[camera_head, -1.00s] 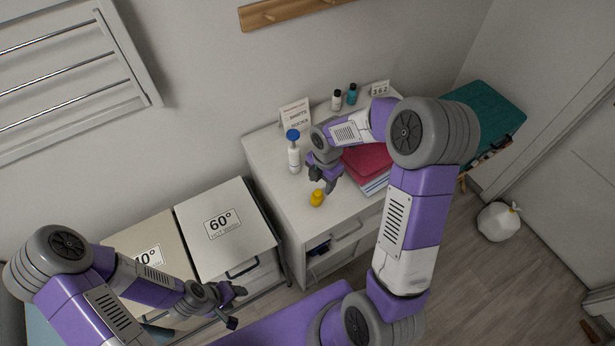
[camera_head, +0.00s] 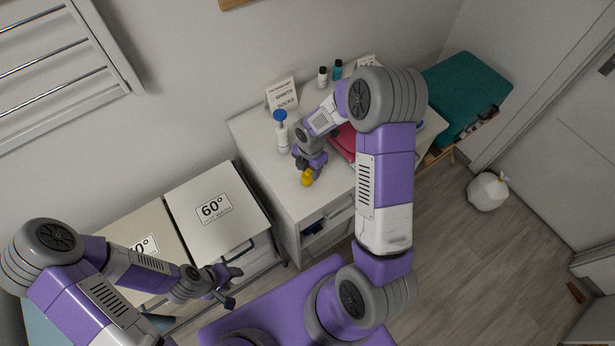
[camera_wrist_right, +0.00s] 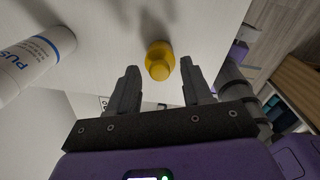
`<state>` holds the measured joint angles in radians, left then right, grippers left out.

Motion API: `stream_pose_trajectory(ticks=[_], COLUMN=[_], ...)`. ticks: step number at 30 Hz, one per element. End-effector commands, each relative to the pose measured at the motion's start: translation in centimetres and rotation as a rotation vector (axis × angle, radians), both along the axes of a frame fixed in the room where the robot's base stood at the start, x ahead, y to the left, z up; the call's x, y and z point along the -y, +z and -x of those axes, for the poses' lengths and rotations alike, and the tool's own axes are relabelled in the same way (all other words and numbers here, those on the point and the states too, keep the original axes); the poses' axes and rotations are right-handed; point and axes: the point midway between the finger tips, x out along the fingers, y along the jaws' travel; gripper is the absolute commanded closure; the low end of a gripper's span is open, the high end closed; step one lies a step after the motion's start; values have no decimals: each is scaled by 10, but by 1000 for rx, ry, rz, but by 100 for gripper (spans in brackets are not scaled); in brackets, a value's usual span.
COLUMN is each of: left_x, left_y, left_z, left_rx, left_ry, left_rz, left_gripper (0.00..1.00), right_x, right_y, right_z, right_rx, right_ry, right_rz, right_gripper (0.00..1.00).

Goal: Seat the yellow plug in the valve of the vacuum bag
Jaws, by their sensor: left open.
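The yellow plug (camera_head: 307,179) stands on the white cabinet top near its front edge. It also shows in the right wrist view (camera_wrist_right: 159,62), just beyond and between the fingertips. My right gripper (camera_head: 309,165) is open right at the plug, with a finger on either side and gaps visible in the wrist view. My left gripper (camera_head: 230,284) is open and empty in front of the white machines. A red folded item (camera_head: 343,143) lies behind my right arm, partly hidden; I cannot tell whether it is the vacuum bag. No valve can be made out.
A white bottle with a blue top (camera_head: 281,133) stands left of the right gripper. A sign (camera_head: 283,95) and two small bottles (camera_head: 330,74) stand at the back. The cabinet's front left top is clear.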

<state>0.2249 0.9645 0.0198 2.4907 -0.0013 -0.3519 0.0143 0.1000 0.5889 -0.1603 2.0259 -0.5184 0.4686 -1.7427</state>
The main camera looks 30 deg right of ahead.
Motion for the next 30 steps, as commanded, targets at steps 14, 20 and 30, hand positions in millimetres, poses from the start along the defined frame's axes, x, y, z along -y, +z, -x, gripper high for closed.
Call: stream_pose_trajectory(ticks=[14, 20, 30], left_x=[0, 0, 0], left_y=[0, 0, 6], left_z=[0, 0, 0], left_rx=[0, 0, 0], left_ry=[0, 0, 0], left_rz=[0, 0, 0], left_gripper=[47, 47, 47], right_x=[0, 0, 0], right_y=[0, 2, 58], right_z=[0, 0, -1], right_rx=[0, 0, 5], right_ry=[0, -1, -1], right_rz=[0, 0, 0], right_gripper=[100, 100, 100])
